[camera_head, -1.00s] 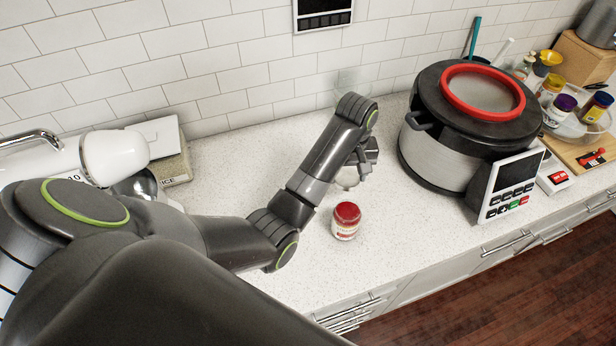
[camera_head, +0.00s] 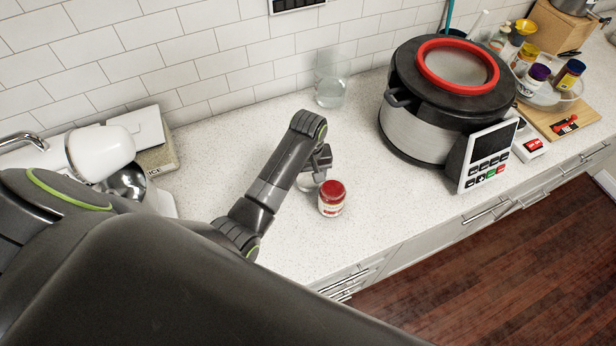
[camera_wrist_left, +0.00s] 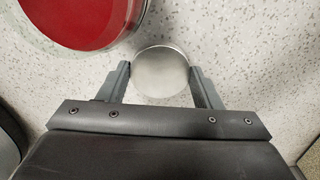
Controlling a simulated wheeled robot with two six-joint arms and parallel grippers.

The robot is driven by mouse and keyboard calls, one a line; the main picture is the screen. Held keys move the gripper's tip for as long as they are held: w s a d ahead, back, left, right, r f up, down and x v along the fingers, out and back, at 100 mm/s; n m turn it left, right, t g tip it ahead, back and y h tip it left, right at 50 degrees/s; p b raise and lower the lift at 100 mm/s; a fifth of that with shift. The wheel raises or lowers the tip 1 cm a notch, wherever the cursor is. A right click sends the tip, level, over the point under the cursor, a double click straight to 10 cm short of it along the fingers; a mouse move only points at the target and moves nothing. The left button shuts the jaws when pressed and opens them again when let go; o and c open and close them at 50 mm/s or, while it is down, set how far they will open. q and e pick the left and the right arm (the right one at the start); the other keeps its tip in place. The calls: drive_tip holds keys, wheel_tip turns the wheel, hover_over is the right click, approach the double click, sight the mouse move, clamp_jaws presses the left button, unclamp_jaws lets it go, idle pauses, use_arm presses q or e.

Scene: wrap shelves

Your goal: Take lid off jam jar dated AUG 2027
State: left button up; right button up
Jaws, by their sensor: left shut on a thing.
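A jar with a red lid (camera_head: 332,190) and a pale label (camera_head: 331,207) stands upright on the counter in the head view. Its date cannot be read. The red lid is large at the upper left of the left wrist view (camera_wrist_left: 75,18). My left gripper (camera_head: 316,170) is beside the jar, on its far left side. It is shut on a small round thing with a pale grey, metallic-looking top (camera_wrist_left: 160,72), one finger on each side. In the head view that thing (camera_head: 304,183) is partly hidden by my gripper. My right gripper is not in view.
A big pot with a red-ringed lid (camera_head: 458,67) and a control panel (camera_head: 489,157) stands to the right. A clear glass (camera_head: 331,92) stands at the wall. Several bottles (camera_head: 535,75) and a wooden board (camera_head: 562,118) are at far right.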

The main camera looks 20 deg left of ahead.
use_arm(q)
drive_tip(key=shift+f, duration=0.95)
drive_tip(key=o, duration=1.1)
drive_tip(key=shift+f, duration=0.1)
